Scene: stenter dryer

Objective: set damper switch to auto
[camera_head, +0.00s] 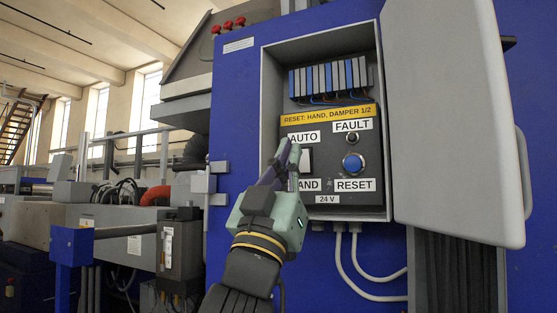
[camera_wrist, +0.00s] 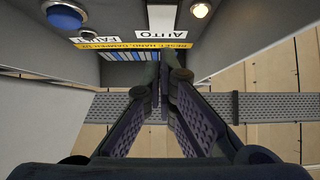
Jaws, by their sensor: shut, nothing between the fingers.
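The damper switch (camera_head: 306,160) is a pale rocker on a dark panel, between the AUTO label (camera_head: 303,136) above and the partly covered HAND label (camera_head: 309,185) below. My gripper (camera_head: 289,152) is shut and empty, its fingertips just left of the switch in the head view, overlapping the panel's left part. I cannot tell whether they touch it. In the wrist view the shut fingertips (camera_wrist: 162,72) lie below the AUTO label (camera_wrist: 160,32), which appears upside down. The rocker's tilt is not clear.
A blue RESET button (camera_head: 352,163) and a small FAULT lamp (camera_head: 352,138) sit right of the switch. A glowing lamp (camera_wrist: 200,9) shows beside AUTO in the wrist view. The open grey cabinet door (camera_head: 455,110) stands at the right. Cabinet walls frame the panel.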

